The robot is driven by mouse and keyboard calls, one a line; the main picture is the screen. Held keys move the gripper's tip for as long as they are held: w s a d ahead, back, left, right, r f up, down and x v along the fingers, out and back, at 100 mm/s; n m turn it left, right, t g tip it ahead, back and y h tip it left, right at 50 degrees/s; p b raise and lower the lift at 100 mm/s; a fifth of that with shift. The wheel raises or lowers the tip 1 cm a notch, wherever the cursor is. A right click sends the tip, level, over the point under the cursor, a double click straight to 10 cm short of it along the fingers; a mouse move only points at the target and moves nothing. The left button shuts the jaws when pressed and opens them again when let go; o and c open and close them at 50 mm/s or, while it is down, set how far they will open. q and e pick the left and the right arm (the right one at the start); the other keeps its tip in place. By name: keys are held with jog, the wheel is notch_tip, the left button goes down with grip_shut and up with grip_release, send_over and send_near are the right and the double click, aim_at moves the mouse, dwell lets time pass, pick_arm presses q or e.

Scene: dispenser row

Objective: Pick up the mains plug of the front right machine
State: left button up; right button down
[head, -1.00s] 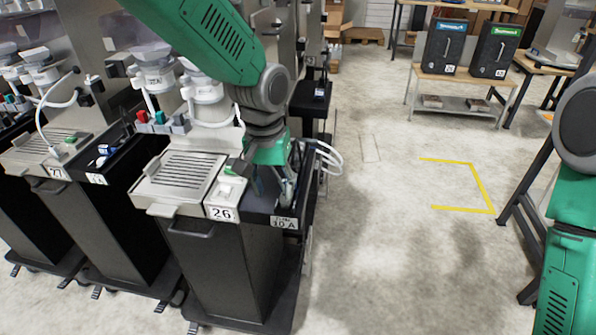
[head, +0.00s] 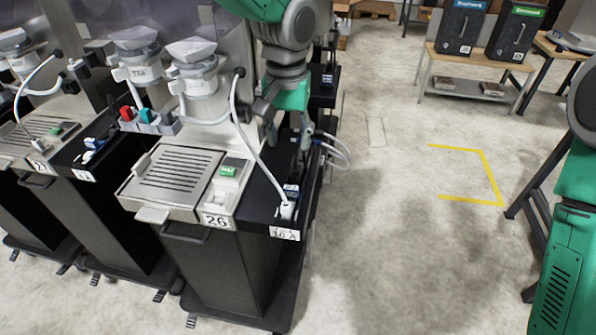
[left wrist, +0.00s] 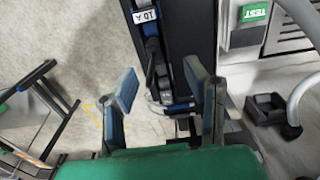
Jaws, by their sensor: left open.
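The front right machine (head: 230,265) carries the number 26. My left gripper (head: 288,138) is open and empty, above the rear part of that shelf, behind and apart from the plug. In the left wrist view its spread fingers (left wrist: 160,84) stand either side of dark and blue parts on the shelf. I cannot make out the white plug there. My right gripper is out of view.
A blue and black connector (head: 291,190) is just behind the plug. White cables (head: 338,150) loop off the shelf's right side. More machines stand left and behind. The floor to the right is open, with a yellow corner mark (head: 490,175) and a bench (head: 470,78).

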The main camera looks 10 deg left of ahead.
aim_at(298, 168)
pick_arm(q)
jog(key=f, duration=0.4)
jog(key=shift+w+a+f, duration=0.15)
jog(key=shift+w+a, duration=0.05)
jog(key=shift+a, duration=0.05)
jog(key=shift+d+f, duration=0.15)
jog(key=shift+d, duration=0.1)
jog(key=d+f, duration=0.2)
jog(key=f, duration=0.1)
jog(key=shift+w+d, duration=0.1)
jog(key=shift+w, duration=0.25)
jog(key=shift+w+a+f, duration=0.1)
jog(key=shift+a+f, duration=0.1)
jog(key=shift+f, duration=0.7)
jog(key=shift+a+f, duration=0.15)
jog(key=shift+a, duration=0.5)
jog(key=shift+d, duration=0.1)
grip_shut()
jog(key=shift+d, duration=0.5)
jog(key=shift+r, duration=0.2)
